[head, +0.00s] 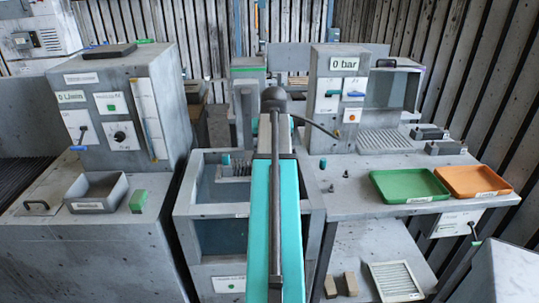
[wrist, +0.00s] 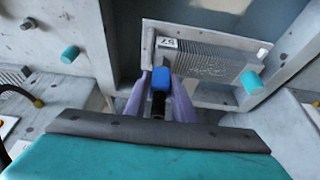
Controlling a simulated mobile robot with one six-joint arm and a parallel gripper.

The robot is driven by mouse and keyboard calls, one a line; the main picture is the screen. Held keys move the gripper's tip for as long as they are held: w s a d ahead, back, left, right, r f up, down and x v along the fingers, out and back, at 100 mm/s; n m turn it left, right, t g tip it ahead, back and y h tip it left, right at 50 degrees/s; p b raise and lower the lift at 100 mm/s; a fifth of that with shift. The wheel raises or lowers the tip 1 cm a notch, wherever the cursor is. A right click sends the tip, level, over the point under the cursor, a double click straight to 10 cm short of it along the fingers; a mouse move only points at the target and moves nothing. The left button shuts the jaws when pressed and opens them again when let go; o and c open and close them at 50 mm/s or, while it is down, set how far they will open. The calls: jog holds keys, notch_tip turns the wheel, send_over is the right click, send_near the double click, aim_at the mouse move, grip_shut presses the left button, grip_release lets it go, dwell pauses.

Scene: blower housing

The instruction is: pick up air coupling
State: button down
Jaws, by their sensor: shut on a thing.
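In the wrist view my gripper (wrist: 161,88) has two purple fingers, shut on a small part with a blue top and a dark, ringed lower body. I take this part to be the air coupling (wrist: 159,78). It sits between the fingers with its blue end pointing away from my wrist. In the head view my teal arm reaches forward over the middle basin, and my gripper and the coupling are hidden there.
A grey ribbed block (wrist: 205,66) lies beyond my gripper, with a teal peg (wrist: 251,82) beside it. In the head view a green tray (head: 410,186) and an orange tray (head: 472,181) stand on the right bench. Small dark parts (head: 323,163) stand left of them.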

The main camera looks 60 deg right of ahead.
jog(key=shift+r, duration=0.1)
jog(key=shift+r+b, duration=0.5)
jog(key=shift+r, duration=1.2)
jog(key=shift+s+a, duration=0.25)
jog(key=shift+a, duration=0.1)
jog(key=s+a+r+b, duration=0.1)
jog(key=s+a+b, duration=0.2)
jog(key=s+a, duration=0.5)
jog(key=shift+s+a+r+b, duration=0.15)
jog(key=shift+s+a+b, duration=0.15)
jog(key=shift+a, duration=1.9)
jog(key=shift+w, duration=0.1)
